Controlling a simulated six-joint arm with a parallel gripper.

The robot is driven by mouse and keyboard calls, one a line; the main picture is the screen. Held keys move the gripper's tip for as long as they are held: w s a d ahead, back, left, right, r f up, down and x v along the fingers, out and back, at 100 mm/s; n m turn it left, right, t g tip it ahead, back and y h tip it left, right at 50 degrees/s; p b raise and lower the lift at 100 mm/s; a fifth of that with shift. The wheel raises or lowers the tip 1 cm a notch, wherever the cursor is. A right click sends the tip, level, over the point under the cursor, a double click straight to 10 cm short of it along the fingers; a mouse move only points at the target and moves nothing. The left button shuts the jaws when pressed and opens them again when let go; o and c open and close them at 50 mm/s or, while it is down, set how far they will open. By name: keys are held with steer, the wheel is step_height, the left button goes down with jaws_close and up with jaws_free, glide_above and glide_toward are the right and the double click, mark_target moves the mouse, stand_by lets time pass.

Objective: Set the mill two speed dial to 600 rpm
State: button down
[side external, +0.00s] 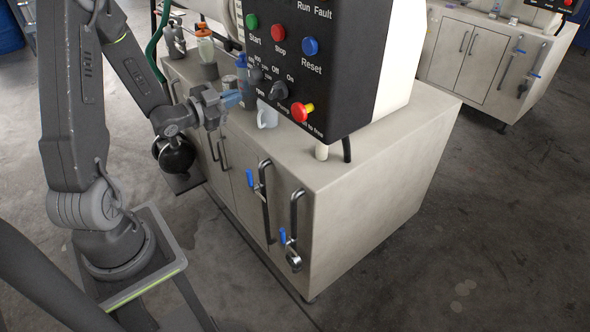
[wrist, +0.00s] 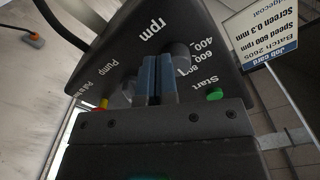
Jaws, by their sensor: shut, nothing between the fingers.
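The dark control panel (side external: 345,75) carries a dark rpm dial (side external: 256,76), left of the pump switch (side external: 297,88). In the wrist view the dial (wrist: 181,53) is partly behind my fingers, and the 400, 600 and 800 marks sit beside it, upside down. Its pointer setting cannot be read. My gripper (side external: 240,97) is shut and empty, its blue fingers pointing at the panel just beside the dial. In the wrist view the fingertips (wrist: 158,58) overlap the dial's edge; whether they touch it is unclear. A job card (wrist: 272,38) reads Speed 600 rpm.
Green start (side external: 251,21), red stop (side external: 278,31) and blue reset (side external: 310,46) buttons are above the dial. A red emergency button (side external: 301,111) is lower right. A pale mug (side external: 266,115) and a bottle (side external: 206,45) stand on the cabinet top (side external: 380,135) near my gripper.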

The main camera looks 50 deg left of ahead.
steer(key=shift+s+r, duration=0.1)
steer(key=shift+s, duration=0.95)
